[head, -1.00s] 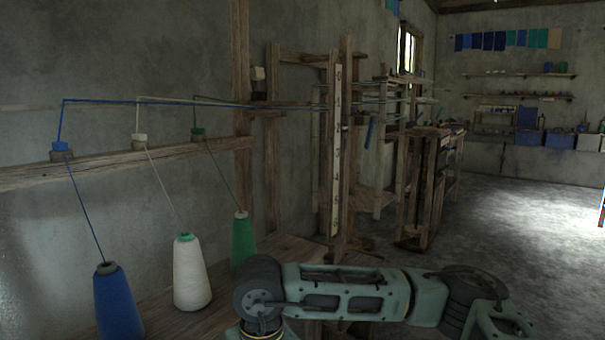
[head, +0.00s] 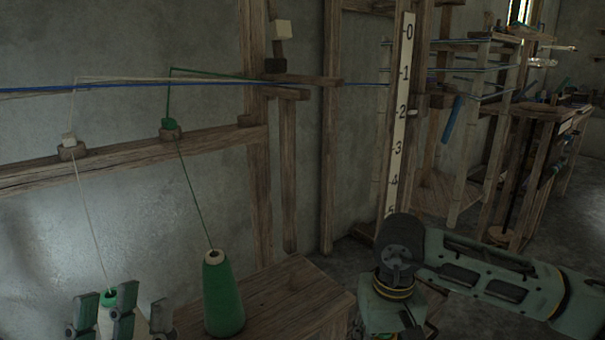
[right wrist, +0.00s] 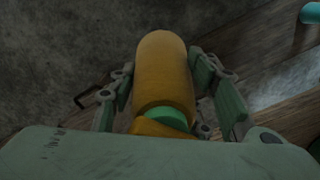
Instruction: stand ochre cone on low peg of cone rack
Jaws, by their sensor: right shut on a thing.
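In the right wrist view the ochre cone (right wrist: 163,75) lies between the fingers of my right gripper (right wrist: 167,92), which is shut on it. A green part (right wrist: 166,116) shows at the cone's near end. In the head view my right gripper is not visible; only the green-grey arm shows at lower right. My left gripper (head: 123,312) is at the bottom left of the head view, its fingers apart, in front of a white cone. I cannot make out the cone rack or its low peg in either view.
A green cone (head: 222,300) stands on a wooden bench (head: 290,295), its thread rising to a wall rail (head: 110,163). The white cone (head: 107,300) is partly hidden. A numbered scale post (head: 400,120) and the loom frame (head: 520,130) stand beyond. A teal cylinder (right wrist: 309,12) shows in the wrist view.

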